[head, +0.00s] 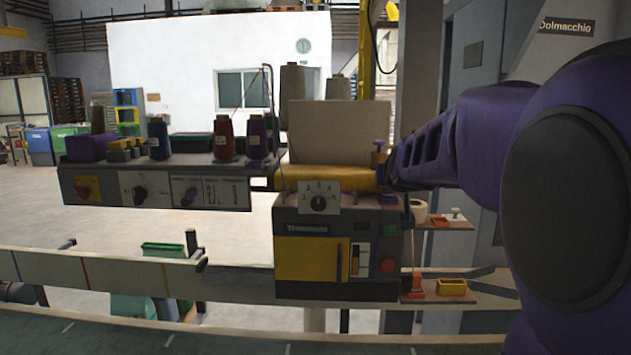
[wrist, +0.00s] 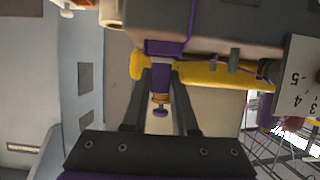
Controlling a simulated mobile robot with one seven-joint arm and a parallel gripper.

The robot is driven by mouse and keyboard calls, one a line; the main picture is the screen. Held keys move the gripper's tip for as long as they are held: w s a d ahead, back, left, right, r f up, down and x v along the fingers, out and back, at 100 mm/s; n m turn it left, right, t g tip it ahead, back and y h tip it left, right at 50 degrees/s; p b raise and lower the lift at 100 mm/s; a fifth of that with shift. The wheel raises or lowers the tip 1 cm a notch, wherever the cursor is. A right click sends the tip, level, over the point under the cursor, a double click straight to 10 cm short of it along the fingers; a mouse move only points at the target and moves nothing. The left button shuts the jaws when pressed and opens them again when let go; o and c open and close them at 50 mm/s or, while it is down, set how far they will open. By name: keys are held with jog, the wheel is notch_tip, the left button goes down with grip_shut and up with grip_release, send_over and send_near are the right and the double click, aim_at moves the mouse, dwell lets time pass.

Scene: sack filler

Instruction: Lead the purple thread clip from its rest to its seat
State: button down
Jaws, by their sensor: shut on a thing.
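The purple thread clip (wrist: 164,49) shows in the wrist view as a purple block with a stem, a gold-orange ring and a small purple knob (wrist: 160,112). Its block lies against the edge of the grey machine housing. My gripper (wrist: 161,76) is shut on the clip's stem, with one dark finger on each side. In the head view my gripper (head: 386,180) is at the upper right corner of the filler machine (head: 325,232). There the clip's purple top (head: 380,144) stands above the fingers, and my arm hides part of it. I cannot tell which spot is the seat.
A yellow roll (head: 330,177) lies across the machine top, close to the clip. A shelf with thread cones (head: 225,135) stands left. A grey column stands behind.

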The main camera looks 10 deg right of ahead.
jog(key=c, duration=0.6)
grip_release()
jog(key=shift+s+r, duration=0.1)
jog(key=shift+s, duration=0.05)
